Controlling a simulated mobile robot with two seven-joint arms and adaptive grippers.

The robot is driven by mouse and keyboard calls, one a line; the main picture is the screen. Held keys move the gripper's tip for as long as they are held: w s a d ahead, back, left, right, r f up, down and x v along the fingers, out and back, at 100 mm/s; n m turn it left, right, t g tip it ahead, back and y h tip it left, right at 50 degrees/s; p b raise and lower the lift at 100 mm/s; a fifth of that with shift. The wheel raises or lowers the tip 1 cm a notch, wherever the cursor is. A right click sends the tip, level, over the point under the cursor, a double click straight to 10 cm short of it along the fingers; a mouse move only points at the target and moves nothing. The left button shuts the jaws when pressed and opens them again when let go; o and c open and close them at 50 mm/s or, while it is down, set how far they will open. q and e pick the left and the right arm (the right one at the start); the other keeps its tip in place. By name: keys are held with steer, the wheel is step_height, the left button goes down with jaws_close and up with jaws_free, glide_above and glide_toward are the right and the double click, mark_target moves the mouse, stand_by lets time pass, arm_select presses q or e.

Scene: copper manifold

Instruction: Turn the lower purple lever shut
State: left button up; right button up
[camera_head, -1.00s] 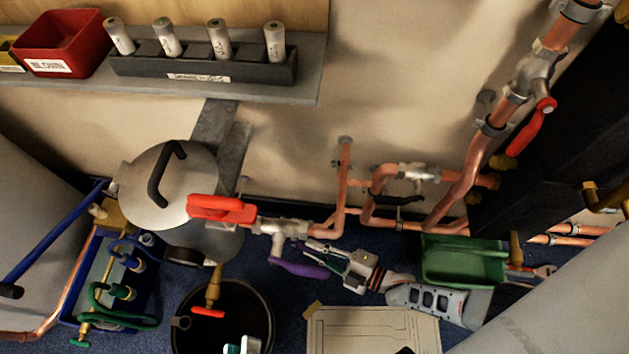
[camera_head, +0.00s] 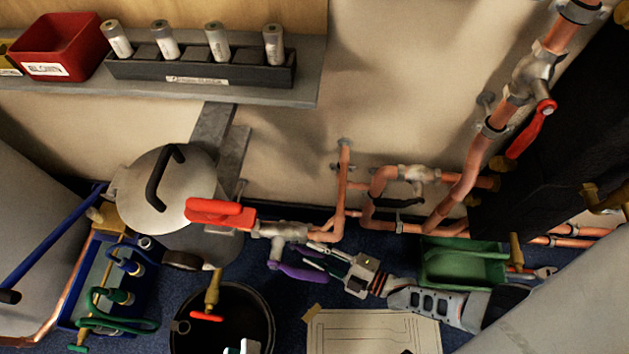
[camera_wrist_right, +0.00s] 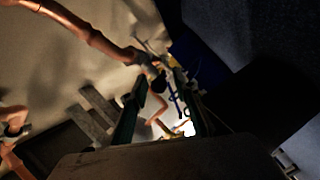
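The lower purple lever (camera_head: 302,272) hangs on a grey valve under the copper pipe run in the head view, pointing right and slightly down. My right gripper (camera_head: 309,252) comes in from the right, its fingers just above and beside the lever's right part. Its fingers stand apart, and the right wrist view (camera_wrist_right: 158,105) shows a gap between them with copper pipe beyond. I cannot tell whether a finger touches the lever. Only a small white part of my left gripper (camera_head: 243,346) shows at the bottom edge; its fingers cannot be made out.
A red-handled valve (camera_head: 220,212) sits just left of the lever, beside a metal tank (camera_head: 165,190). A black bucket (camera_head: 262,315) stands below. A green tray (camera_head: 462,262) lies right of my right gripper, and a paper sheet (camera_head: 373,330) lies in front. Copper pipes (camera_head: 343,200) rise behind.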

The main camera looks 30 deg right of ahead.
steer(key=v, duration=1.1)
steer(key=shift+s+d, duration=0.2)
